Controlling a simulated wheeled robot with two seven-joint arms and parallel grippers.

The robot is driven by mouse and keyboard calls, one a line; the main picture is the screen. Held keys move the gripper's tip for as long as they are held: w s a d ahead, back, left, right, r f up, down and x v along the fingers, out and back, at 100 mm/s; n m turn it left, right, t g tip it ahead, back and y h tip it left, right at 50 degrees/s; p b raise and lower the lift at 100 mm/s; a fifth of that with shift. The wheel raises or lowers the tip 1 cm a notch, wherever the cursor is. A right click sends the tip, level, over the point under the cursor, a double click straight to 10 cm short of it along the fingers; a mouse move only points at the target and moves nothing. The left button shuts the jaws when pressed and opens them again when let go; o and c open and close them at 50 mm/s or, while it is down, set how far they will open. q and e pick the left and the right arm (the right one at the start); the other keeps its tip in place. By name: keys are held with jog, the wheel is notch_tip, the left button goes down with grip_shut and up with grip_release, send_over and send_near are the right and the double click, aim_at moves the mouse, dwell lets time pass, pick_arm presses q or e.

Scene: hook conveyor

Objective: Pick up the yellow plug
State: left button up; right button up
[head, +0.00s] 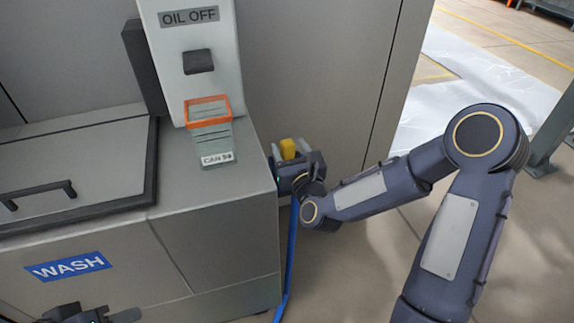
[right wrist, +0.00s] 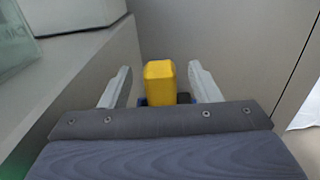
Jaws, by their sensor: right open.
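The yellow plug (head: 288,148) shows in the head view beside the right side of the grey washing cabinet. In the right wrist view the yellow plug (right wrist: 160,82) stands in the middle, with a dark and blue part at its base. My right gripper (head: 290,151) is open, with one pale finger on each side of the plug. Small gaps show between the plug and both fingers in the right wrist view. The plug's lower part is hidden behind the gripper body. My left gripper (head: 95,315) is cut off at the bottom left edge of the head view.
The grey cabinet (head: 215,240) with a WASH label (head: 68,266) and a handled lid (head: 70,170) stands at left. An orange-rimmed holder (head: 208,111) is above it. A blue cable (head: 290,260) hangs below the right gripper. A grey wall panel (head: 310,70) is behind the plug.

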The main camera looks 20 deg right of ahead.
jog(key=shift+w, duration=1.15)
jog(key=shift+a, duration=0.1)
grip_shut()
